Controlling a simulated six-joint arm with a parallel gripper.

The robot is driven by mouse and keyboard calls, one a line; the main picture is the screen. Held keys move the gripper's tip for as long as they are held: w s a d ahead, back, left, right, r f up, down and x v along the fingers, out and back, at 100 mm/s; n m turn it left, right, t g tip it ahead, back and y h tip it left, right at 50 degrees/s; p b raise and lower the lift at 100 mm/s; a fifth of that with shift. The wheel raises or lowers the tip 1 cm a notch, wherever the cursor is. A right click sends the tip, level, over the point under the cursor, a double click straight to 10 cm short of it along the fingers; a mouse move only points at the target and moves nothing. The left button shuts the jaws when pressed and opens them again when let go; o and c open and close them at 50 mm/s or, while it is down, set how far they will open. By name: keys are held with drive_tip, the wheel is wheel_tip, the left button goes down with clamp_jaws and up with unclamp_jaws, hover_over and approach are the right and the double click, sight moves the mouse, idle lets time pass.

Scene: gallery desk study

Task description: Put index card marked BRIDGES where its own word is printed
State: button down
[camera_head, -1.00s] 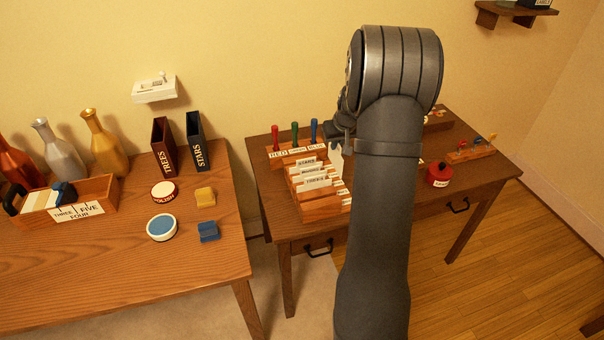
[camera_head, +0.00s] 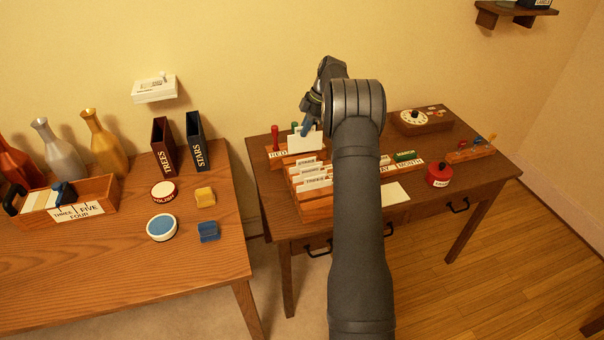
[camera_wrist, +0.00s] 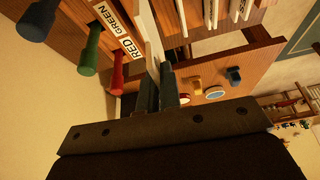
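My gripper (camera_head: 308,126) is shut on a white index card (camera_head: 304,142), held up in front of the colour-labelled rack on the right desk. No word is readable on the card's visible face. In the wrist view the card (camera_wrist: 151,38) shows nearly edge-on between my dark fingers (camera_wrist: 158,88). The wooden card file (camera_head: 318,209) stands below and nearer, with several white tabbed dividers (camera_head: 314,180). Their words are too small to read surely, and my arm hides the file's right side.
The rack (camera_head: 283,161) with red, green and blue handled tools is close behind the card. A red pot (camera_head: 439,174), a dial box (camera_head: 422,121) and a white sheet (camera_head: 395,194) are to the right. The left table (camera_head: 120,258) holds vases, binders and a tray.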

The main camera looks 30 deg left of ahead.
sight(302, 151)
drive_tip(key=shift+s+a+f+n, duration=0.15)
drive_tip(key=shift+a+f+n, duration=0.1)
drive_tip(key=shift+a+n, duration=0.2)
wheel_tip(302, 151, down, 9)
drive_tip(key=shift+f, duration=0.2)
drive_tip(key=shift+f, duration=0.1)
drive_tip(key=c, duration=1.6)
unclamp_jaws()
drive_tip(key=shift+c, duration=0.2)
drive_tip(key=v, duration=1.2)
drive_tip(key=shift+a, duration=0.2)
